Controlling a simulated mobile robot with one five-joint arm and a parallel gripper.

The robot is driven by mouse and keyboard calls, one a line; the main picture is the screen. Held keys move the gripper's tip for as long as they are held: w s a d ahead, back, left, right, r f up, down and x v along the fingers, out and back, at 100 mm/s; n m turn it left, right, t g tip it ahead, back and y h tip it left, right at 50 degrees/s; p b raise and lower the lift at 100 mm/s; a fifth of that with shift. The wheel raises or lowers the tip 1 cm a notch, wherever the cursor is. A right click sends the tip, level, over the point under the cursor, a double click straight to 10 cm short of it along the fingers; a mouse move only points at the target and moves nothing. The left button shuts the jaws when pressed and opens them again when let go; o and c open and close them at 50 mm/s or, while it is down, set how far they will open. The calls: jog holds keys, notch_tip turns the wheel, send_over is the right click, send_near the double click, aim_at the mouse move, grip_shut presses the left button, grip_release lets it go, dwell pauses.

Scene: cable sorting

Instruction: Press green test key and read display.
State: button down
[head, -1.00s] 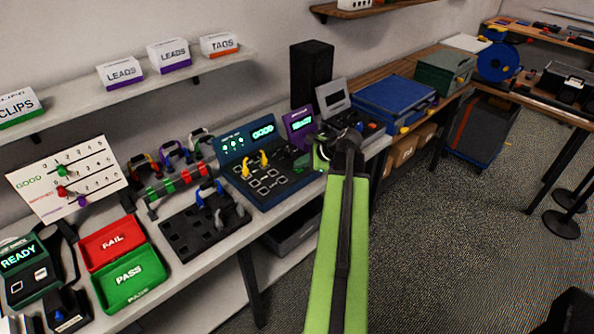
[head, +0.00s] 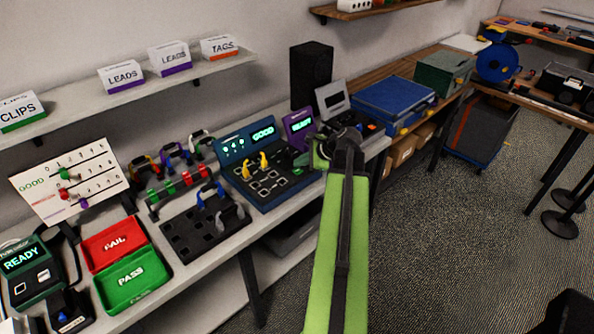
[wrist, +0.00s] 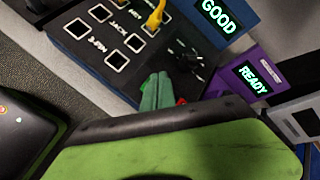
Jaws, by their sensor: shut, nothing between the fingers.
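The blue tester (head: 236,147) stands on the bench with its display (head: 263,133) lit GOOD; the display also reads GOOD in the wrist view (wrist: 218,16). A yellow connector (head: 262,160) sits on its panel. My gripper (wrist: 157,92) shows as two green fingers side by side, shut and empty, over the lower right of the panel. It shows small in the head view (head: 301,160). I cannot make out the green test key apart from the fingers; it may be hidden under them. Whether the fingertips touch the panel is unclear.
A purple unit (wrist: 235,79) reading READY stands right of the tester, with a grey device (head: 331,99) beyond it. A dark socket block (head: 183,243), a red FAIL tray (head: 95,260) and a green PASS tray (head: 112,300) lie to the left.

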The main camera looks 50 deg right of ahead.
aim_at(300, 171)
notch_tip(300, 171, up, 5)
jog(key=p, duration=0.5)
jog(key=shift+r, duration=0.15)
dwell(0.5)
